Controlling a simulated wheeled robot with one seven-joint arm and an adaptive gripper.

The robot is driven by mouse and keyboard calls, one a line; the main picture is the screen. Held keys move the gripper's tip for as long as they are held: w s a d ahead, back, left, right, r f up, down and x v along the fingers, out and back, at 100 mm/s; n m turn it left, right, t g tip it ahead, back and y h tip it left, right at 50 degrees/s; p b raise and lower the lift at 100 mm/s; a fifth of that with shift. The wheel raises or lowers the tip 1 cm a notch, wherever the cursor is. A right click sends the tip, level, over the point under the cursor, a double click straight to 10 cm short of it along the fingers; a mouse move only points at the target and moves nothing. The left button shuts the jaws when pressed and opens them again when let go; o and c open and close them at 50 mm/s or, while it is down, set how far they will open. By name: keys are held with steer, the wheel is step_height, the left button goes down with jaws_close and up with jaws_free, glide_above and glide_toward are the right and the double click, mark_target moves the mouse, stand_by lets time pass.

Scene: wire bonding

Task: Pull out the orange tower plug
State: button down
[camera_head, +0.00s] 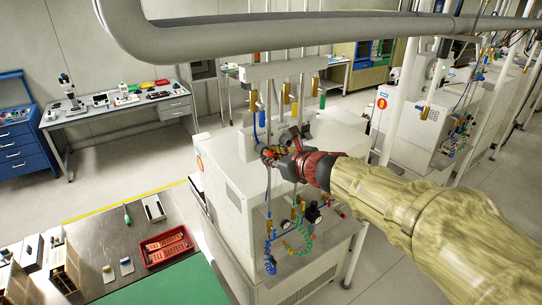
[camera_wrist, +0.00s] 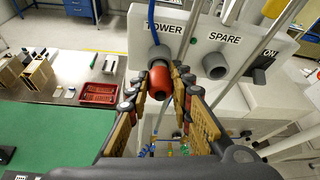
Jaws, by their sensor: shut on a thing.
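The orange tower plug (camera_wrist: 159,82) shows in the wrist view, red-orange, under the TOWER label on the grey panel (camera_wrist: 187,52). A grey socket collar (camera_wrist: 159,54) sits directly behind it. My gripper (camera_wrist: 160,90) has a finger on each side of the plug and is shut on it. Whether the plug is still seated in the collar is hard to tell. In the head view my gripper (camera_head: 278,152) is at the machine's panel, and the plug there is too small and covered to make out clearly.
Thin vertical pipes stand close by. A bench with a red tray (camera_head: 167,247) and green mat (camera_head: 175,285) lies at lower left.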

steer(key=shift+s+d, duration=0.6)
steer(key=shift+s, duration=0.3)
steer(key=shift+s+d, duration=0.55)
steer(key=shift+s, duration=0.3)
